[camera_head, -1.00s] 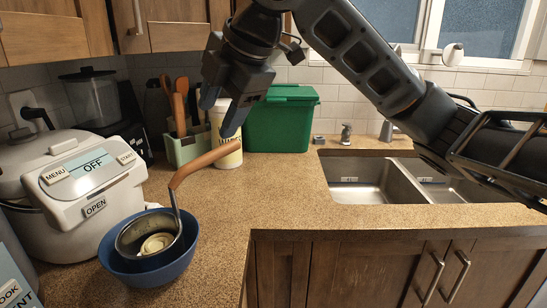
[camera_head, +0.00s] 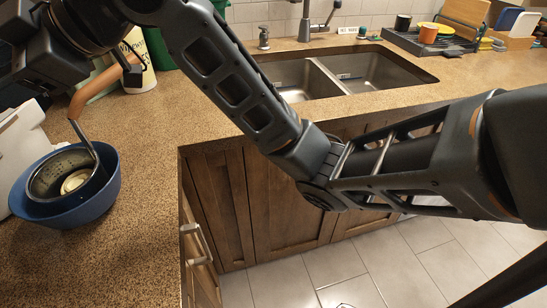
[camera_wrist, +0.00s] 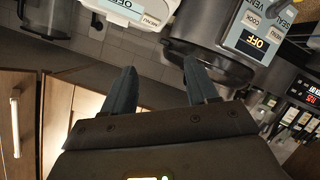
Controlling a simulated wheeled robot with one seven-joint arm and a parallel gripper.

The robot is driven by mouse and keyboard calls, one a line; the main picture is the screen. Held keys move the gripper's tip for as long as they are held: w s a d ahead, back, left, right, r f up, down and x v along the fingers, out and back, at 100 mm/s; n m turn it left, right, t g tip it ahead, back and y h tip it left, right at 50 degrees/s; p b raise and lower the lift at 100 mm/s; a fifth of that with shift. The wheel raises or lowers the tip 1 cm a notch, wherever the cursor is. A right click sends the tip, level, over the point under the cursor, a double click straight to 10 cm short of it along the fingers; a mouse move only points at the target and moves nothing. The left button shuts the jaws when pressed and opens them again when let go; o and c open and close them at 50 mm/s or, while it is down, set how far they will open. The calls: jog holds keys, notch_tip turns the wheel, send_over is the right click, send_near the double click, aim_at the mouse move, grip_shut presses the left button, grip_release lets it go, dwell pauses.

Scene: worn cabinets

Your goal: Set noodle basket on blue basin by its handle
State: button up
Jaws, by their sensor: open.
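The noodle basket (camera_head: 50,172) is a round metal strainer with a pale lump inside. It sits inside the blue basin (camera_head: 72,214) on the counter at the left of the head view. A metal stem rises from its rim to a brown handle (camera_head: 92,92), which slants up to the right; its upper end is near my wrist. In the wrist view my gripper (camera_wrist: 160,71) has its two fingers apart with nothing between them. In the head view its body is at the top left edge and its fingertips are not clear. The basket is not visible in the wrist view.
The white cooker (camera_head: 22,140) is cut off at the left. A white canister (camera_head: 140,68) and a green bin (camera_head: 158,45) stand behind the handle. A double sink (camera_head: 385,72) and a dish rack (camera_head: 440,44) lie right. The counter right of the basin is clear.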

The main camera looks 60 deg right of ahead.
jog(key=s+f+m+t+h, duration=0.2)
jog(key=s+f+m, duration=0.3)
jog(key=f, duration=0.2)
jog(key=s+f+m+t+h, duration=0.2)
jog(key=s+f+m, duration=0.3)
jog(key=f, duration=0.1)
jog(key=s+f+m+t+h, duration=0.2)
jog(key=s+f+m, duration=0.3)
jog(key=f, duration=0.2)
jog(key=shift+d+f, duration=0.1)
jog(key=shift+f, duration=0.2)
jog(key=s+d+f+h, duration=0.1)
jog(key=s+d, duration=0.1)
jog(key=s, duration=0.7)
jog(key=s+d+f+g+h, duration=0.1)
jog(key=s+d+f, duration=0.1)
jog(key=s, duration=0.7)
jog(key=s+d+f+g, duration=0.1)
jog(key=s+d, duration=0.2)
jog(key=s, duration=0.7)
jog(key=shift+d+f+n+h, duration=0.2)
jog(key=shift+f+n+h, duration=0.1)
jog(key=shift+h, duration=0.1)
